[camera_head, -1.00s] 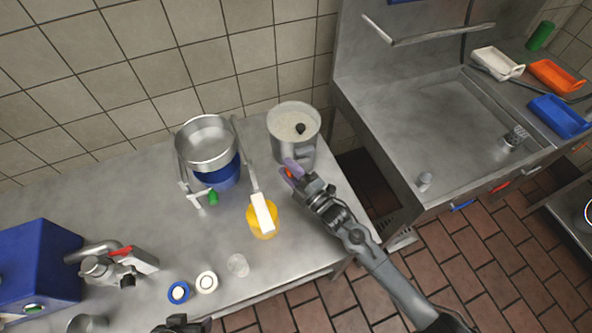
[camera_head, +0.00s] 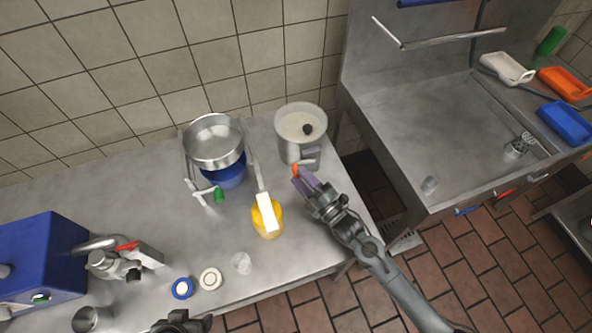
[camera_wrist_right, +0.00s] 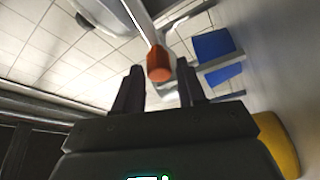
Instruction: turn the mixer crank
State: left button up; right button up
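The mixer looks to be the grey metal pot (camera_head: 292,150) with pale contents and a dark knob, at the back right of the steel counter. Its crank shows as an orange-red grip (camera_head: 295,170) low in front of the pot. In the right wrist view the grip (camera_wrist_right: 159,65) sits at the end of a metal bar. My right gripper (camera_head: 304,181) is at the grip. Its two fingers stand apart on either side of the grip, with gaps visible on both sides. My left gripper (camera_head: 183,322) is cut off at the bottom edge of the head view.
A metal bowl on a blue base (camera_head: 226,175) stands left of the pot. A yellow container (camera_head: 267,222) with a white-handled tool stands in front. A blue box (camera_head: 38,255) and small jars are at the left. A sink (camera_head: 460,130) lies to the right.

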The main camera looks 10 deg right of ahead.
jog(key=v, duration=0.7)
jog(key=shift+s+p, duration=0.2)
jog(key=shift+p, duration=0.2)
dwell(0.7)
